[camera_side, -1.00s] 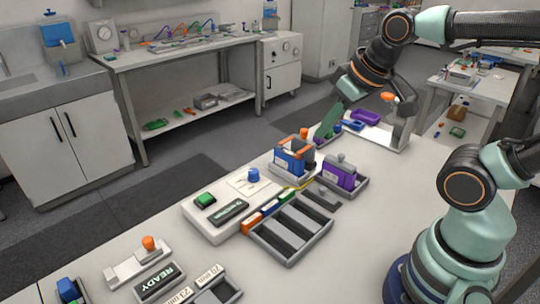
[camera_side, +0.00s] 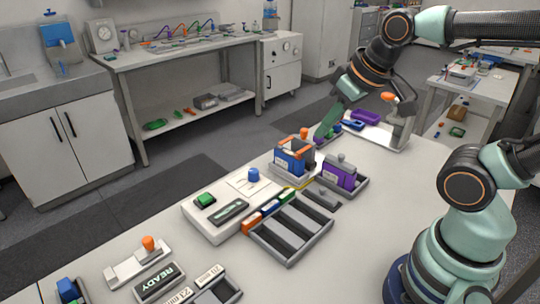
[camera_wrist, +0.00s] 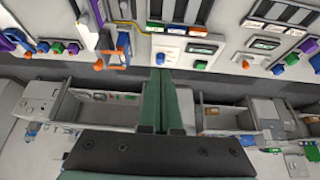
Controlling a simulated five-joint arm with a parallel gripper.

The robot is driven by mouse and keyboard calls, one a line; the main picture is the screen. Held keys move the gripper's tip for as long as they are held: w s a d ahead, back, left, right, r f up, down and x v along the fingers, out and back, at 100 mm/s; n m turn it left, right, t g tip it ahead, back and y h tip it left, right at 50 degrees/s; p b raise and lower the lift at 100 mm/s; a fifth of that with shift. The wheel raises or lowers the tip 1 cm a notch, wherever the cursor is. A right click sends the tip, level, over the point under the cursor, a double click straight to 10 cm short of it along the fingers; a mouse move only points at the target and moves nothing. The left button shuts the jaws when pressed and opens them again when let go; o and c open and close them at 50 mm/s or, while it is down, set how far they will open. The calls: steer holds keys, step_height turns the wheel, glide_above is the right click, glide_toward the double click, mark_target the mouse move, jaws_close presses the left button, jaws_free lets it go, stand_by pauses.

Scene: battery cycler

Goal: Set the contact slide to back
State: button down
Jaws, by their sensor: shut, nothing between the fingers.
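My gripper (camera_wrist: 160,72) points down with its two green fingers pressed together and nothing between them. In the side view it (camera_side: 323,134) hangs behind and to the right of the cradle (camera_side: 292,178). The cradle holds a blue battery (camera_side: 289,162) under orange clips. An orange knob (camera_side: 304,132) stands just behind the battery, left of my fingertips and apart from them. It could be the contact slide's handle, but its track is hidden. In the wrist view the blue battery (camera_wrist: 123,42) and orange parts (camera_wrist: 100,65) lie left of my fingers.
A purple battery (camera_side: 339,172) sits in a tray to the cradle's right. In front are a panel with a green button (camera_side: 205,200) and blue knob (camera_side: 253,174), and a grey slotted tray (camera_side: 291,228). Another orange-knobbed slide (camera_side: 148,243) stands at front left near a READY display.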

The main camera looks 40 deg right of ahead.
steer(key=c, duration=0.9)
jaws_free()
steer(key=shift+w, duration=0.1)
steer(key=shift+o, duration=1.2)
steer(key=shift+w+d+r, duration=0.2)
steer(key=shift+w+r, duration=0.05)
steer(key=m+g, duration=0.3)
steer(key=g, duration=0.3)
glide_above(304, 129)
step_height(304, 129, down, 3)
step_height(304, 129, down, 12)
steer(key=shift+s+r, duration=0.1)
jaws_close()
